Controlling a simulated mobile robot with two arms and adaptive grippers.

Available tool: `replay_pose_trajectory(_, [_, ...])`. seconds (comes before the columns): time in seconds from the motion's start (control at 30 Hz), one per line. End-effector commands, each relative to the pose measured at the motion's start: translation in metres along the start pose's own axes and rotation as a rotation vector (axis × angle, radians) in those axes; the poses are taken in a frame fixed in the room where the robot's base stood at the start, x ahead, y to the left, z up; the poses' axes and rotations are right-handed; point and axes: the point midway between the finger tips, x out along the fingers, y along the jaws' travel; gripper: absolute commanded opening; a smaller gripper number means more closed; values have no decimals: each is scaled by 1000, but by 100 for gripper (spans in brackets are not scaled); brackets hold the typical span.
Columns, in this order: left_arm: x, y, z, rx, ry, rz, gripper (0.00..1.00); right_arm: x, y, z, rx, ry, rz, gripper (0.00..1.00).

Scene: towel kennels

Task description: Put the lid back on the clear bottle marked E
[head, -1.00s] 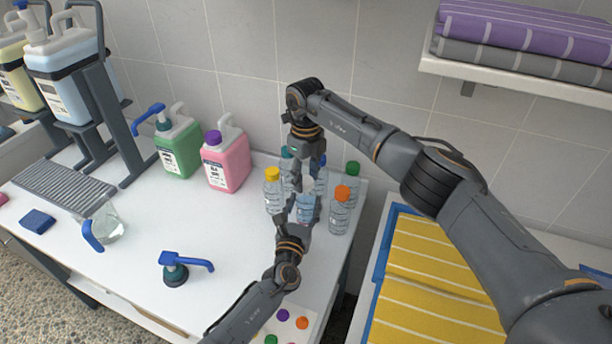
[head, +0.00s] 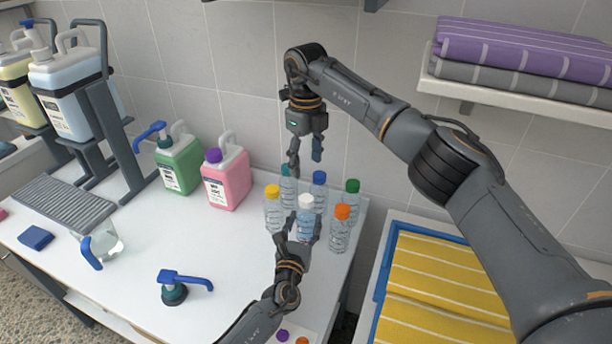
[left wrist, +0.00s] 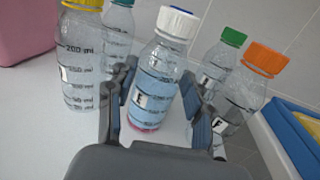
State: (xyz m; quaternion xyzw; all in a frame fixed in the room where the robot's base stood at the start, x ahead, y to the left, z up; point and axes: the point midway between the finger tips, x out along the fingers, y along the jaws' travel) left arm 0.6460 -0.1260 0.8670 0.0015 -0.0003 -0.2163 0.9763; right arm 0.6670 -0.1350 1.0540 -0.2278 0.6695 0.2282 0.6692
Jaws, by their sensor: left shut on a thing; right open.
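The clear bottle marked E (head: 306,222) holds pale blue liquid and stands upright among other bottles on the white bench. A white lid (head: 306,201) sits on its neck. My left gripper (head: 304,229) is shut on this bottle's body; in the left wrist view the bottle (left wrist: 154,85) stands between the two fingers, with the white lid (left wrist: 178,21) on top and looking level. My right gripper (head: 305,160) is open and empty, above and clear of the white lid, with its fingers pointing down.
Bottles with yellow (head: 272,191), blue (head: 319,178), green (head: 352,186) and orange (head: 342,211) lids stand close around. Pink (head: 226,180) and green (head: 180,165) jugs stand left. A blue-handled pump (head: 174,290) is on the bench front. Yellow towels (head: 440,290) lie right.

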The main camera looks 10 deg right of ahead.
Motion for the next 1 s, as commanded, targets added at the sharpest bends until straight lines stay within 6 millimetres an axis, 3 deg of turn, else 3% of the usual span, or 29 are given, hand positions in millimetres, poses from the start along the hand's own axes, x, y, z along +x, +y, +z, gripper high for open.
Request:
replay_pose_trajectory(0.17, [0, 0, -1, 0, 1, 0, 0, -12, 0, 0, 0, 0, 0, 60])
replay_pose_trajectory(0.43, [0, 0, -1, 0, 1, 0, 0, -13, 0, 0, 0, 1, 0, 60])
replay_pose_trajectory(0.47, [0, 0, -1, 0, 1, 0, 57, -13, 0, 0, 0, 0, 0, 60])
replay_pose_trajectory(0.57, [0, 0, -1, 0, 1, 0, 78, -12, 0, 0, 0, 0, 0, 60])
replay_pose_trajectory(1.0, [-5, 0, -1, -2, 2, 1, 78, -12, 0, 0, 0, 0, 0, 60])
